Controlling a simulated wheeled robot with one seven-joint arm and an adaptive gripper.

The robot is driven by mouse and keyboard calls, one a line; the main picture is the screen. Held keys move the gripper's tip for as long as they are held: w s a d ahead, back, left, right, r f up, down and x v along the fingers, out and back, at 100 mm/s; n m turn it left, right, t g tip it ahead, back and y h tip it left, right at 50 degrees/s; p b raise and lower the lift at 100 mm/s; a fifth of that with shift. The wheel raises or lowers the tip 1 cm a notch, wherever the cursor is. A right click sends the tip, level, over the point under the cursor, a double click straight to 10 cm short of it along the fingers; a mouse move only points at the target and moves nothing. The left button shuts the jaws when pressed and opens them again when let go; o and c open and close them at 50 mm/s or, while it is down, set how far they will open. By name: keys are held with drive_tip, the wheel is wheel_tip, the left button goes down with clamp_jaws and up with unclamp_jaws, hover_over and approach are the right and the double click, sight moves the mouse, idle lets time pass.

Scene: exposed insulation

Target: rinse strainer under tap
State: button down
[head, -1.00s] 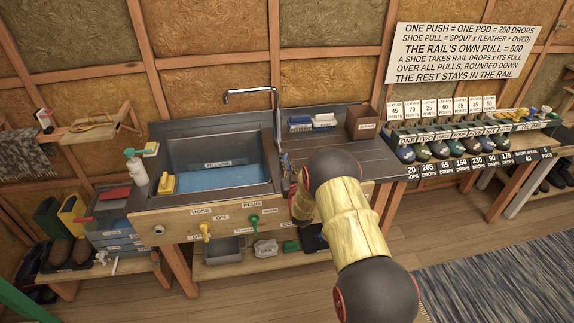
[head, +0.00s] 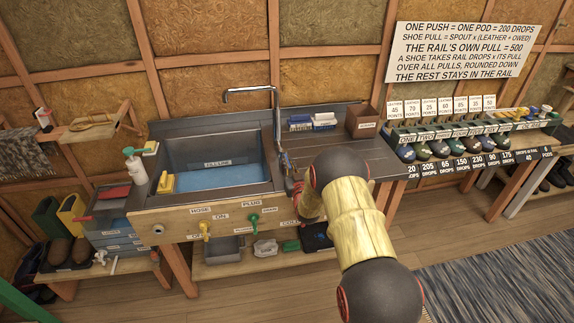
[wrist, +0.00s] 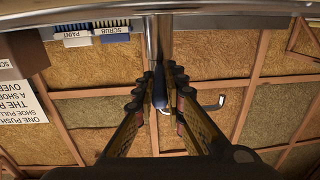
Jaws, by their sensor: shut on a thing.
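The chrome tap (head: 276,112) stands at the right of the sink, its spout (head: 240,90) reaching left over the basin. My gripper (head: 287,166) is at the tap's post, partly hidden by my arm. In the wrist view, where the scene appears upside down, my gripper (wrist: 161,88) is shut around a narrow blue piece (wrist: 159,92) in line with the post (wrist: 159,38). I cannot tell whether this is a tap lever. The sink (head: 205,140) holds blue water below a fill-line label (head: 217,164). I cannot make out a strainer.
A soap bottle (head: 135,166) and a yellow block (head: 166,182) sit at the sink's left edge. Brushes (head: 312,122) and a brown box (head: 362,120) stand on the drainboard. Yellow (head: 206,230) and green (head: 254,222) valves project from the sink front. The shoe rail (head: 465,143) is to the right.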

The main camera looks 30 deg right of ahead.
drive_tip(key=shift+d+n+y+b, duration=0.35)
drive_tip(key=shift+n+y, duration=0.1)
drive_tip(key=shift+y, duration=0.25)
drive_tip(key=shift+d+n+y+b, duration=0.3)
drive_tip(key=shift+n+y, duration=0.15)
drive_tip(key=shift+y, duration=0.25)
drive_tip(key=c, duration=1.8)
unclamp_jaws()
drive_tip(key=shift+c, duration=0.2)
drive_tip(key=s, duration=1.2)
drive_tip(key=shift+a, duration=0.3)
